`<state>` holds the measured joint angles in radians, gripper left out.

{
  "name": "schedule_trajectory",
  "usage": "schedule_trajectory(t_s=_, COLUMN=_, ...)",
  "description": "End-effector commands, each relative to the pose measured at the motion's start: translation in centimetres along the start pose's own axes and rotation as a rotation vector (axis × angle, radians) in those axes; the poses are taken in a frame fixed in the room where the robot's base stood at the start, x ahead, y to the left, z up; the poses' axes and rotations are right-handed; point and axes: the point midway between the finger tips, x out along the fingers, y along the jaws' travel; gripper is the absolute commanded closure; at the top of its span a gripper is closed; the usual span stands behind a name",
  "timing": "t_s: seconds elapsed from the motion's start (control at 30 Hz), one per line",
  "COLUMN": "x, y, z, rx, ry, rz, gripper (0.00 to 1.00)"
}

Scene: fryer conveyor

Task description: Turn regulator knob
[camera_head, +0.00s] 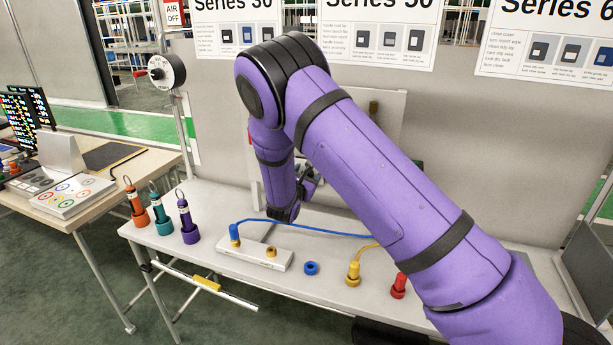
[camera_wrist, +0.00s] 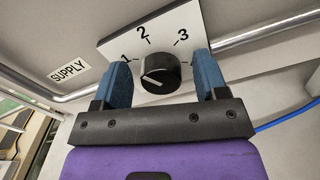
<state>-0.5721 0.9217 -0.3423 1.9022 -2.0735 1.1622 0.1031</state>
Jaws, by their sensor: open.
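The regulator knob (camera_wrist: 160,73) is black and round with a white pointer line. My gripper (camera_wrist: 162,80) is open in the wrist view, with one blue finger on each side of the knob. I see gaps between the fingers and the knob; whether either finger touches it, I cannot tell. In the head view my gripper (camera_head: 308,188) is partly hidden behind my purple arm, and the knob is hidden there.
A metal pipe (camera_wrist: 245,40) and a SUPPLY label (camera_wrist: 68,72) are close to the plate. On the white table (camera_head: 215,258) stand orange, teal and purple tools, a white block (camera_head: 252,253) with a blue cable (camera_head: 300,226), a blue ring (camera_head: 311,268), and yellow (camera_head: 353,273) and red (camera_head: 399,286) connectors.

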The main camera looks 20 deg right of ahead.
Motion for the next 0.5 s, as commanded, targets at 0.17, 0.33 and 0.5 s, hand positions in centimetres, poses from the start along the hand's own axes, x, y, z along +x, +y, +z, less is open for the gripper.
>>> schedule_trajectory(t_s=0.17, x=0.28, y=-0.01, z=0.01, rx=0.0, ry=0.0, rz=0.0, gripper=0.33)
schedule_trajectory(t_s=0.33, x=0.26, y=-0.02, z=0.01, rx=0.0, ry=0.0, rz=-0.001, gripper=0.4)
schedule_trajectory(t_s=0.5, x=0.24, y=-0.02, z=0.01, rx=0.0, ry=0.0, rz=-0.001, gripper=0.79)
